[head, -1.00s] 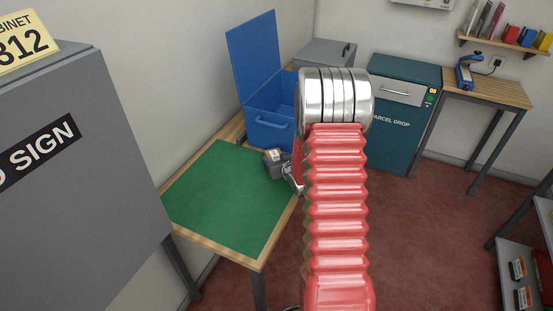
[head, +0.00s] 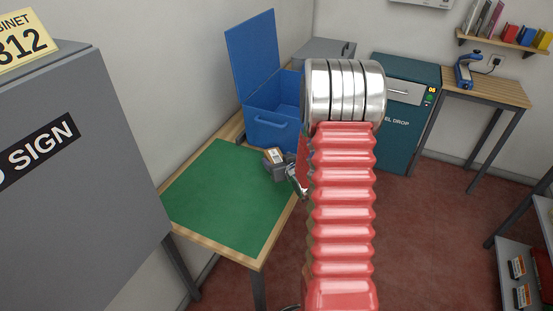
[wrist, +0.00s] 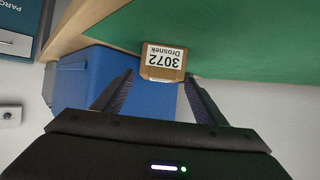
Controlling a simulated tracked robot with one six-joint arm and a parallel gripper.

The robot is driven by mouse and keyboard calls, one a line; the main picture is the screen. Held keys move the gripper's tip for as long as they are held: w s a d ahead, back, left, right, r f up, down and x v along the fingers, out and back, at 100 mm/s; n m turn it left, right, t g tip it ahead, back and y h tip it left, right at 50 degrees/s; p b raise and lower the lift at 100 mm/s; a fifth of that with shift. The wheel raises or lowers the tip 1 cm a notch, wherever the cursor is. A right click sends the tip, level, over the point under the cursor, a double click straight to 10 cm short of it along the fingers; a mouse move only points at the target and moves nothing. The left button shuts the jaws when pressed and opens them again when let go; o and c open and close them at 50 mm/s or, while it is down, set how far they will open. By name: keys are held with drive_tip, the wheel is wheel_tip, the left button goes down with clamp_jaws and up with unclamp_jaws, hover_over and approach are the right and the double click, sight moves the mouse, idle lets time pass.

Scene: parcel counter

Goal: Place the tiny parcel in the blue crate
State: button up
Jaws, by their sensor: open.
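The tiny parcel (wrist: 163,65) is a small brown box with a white label reading 3072 Drosnek. In the wrist view it is just ahead of my open gripper (wrist: 158,76), between the two fingertips, at the edge of the green mat. The right fingertip looks close to its side; I cannot tell if they touch. In the head view the parcel (head: 275,155) shows at the far edge of the mat beside my gripper, partly hidden. The blue crate (head: 270,134) stands behind it with its lid raised; it also shows in the wrist view (wrist: 150,97).
The green mat (head: 225,200) on the wooden table is otherwise clear. A grey cabinet (head: 80,190) stands at the left. The teal parcel drop (head: 400,145) stands behind my arm, which hides part of the crate's right side.

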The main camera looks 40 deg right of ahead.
drive_tip(key=v, duration=0.8)
drive_tip(key=shift+s+r, duration=0.1)
drive_tip(key=shift+s, duration=0.05)
idle(0.4)
drive_tip(key=s+a+r+n+g, duration=0.1)
drive_tip(key=s+a+r+g, duration=0.35)
drive_tip(key=a+r, duration=0.85)
drive_tip(key=s+a+r+n+g+y, duration=0.1)
drive_tip(key=s+a+r, duration=0.2)
drive_tip(key=s+a, duration=0.5)
drive_tip(key=s+a+r+g+y, duration=0.1)
drive_tip(key=s+a+r+y, duration=0.1)
drive_tip(key=s+a, duration=0.6)
drive_tip(key=shift+s+r+n, duration=0.4)
drive_tip(key=shift+s+r, duration=0.15)
drive_tip(key=shift+s, duration=0.45)
